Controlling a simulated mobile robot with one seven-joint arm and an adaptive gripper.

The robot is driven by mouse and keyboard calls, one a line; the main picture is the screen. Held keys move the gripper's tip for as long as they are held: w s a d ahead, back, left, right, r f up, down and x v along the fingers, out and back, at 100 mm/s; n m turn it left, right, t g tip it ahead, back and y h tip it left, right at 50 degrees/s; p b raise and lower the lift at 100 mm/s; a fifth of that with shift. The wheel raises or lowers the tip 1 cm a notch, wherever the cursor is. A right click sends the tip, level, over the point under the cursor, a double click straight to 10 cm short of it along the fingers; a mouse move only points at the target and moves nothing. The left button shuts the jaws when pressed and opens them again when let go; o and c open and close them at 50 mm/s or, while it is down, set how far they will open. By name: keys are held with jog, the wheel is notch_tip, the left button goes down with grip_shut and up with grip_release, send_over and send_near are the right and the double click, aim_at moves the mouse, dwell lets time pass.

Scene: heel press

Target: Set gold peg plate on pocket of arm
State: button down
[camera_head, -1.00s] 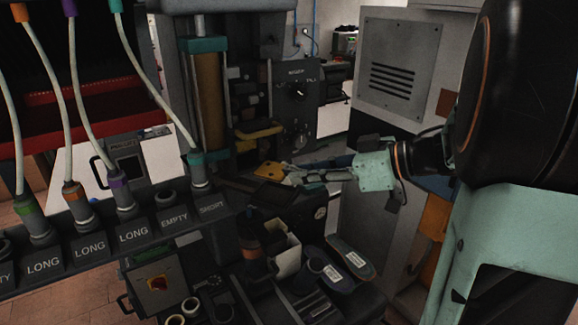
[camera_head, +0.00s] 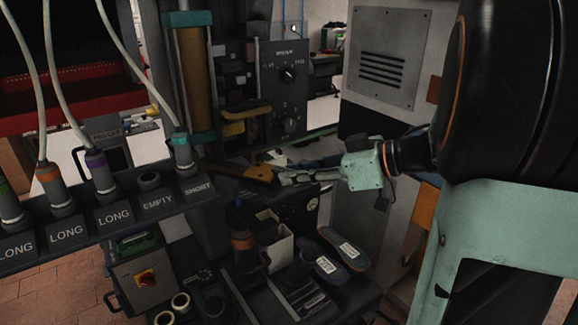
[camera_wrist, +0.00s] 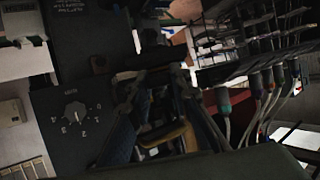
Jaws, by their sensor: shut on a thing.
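The gold peg plate (camera_head: 258,172) is a flat yellow-orange piece with dark marks on it, in the middle of the head view. My gripper (camera_head: 280,179) comes from the right and is shut on the plate's right end, holding it roughly level. The plate shows in front of the press, below its yellow part (camera_head: 246,122). A dark flat arm of the press (camera_head: 228,168) shows just left of the plate. Its pocket cannot be made out, and I cannot tell whether the plate touches it. In the wrist view a dark shape covers the bottom, and the plate is not clear.
The press's teal-capped cylinder (camera_head: 190,80) and dial panel (camera_head: 288,75) stand behind. A rack (camera_head: 115,215) with labelled sockets and hoses is at left. Below my gripper are a white bin (camera_head: 280,250) and shoe soles (camera_head: 345,247). A grey vented cabinet (camera_head: 390,60) stands at right.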

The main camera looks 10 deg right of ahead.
jog(key=shift+s+f, duration=0.1)
jog(key=shift+f, duration=0.35)
dwell(1.0)
jog(key=c, duration=1.7)
grip_release()
jog(key=v, duration=1.2)
jog(key=shift+r, duration=0.1)
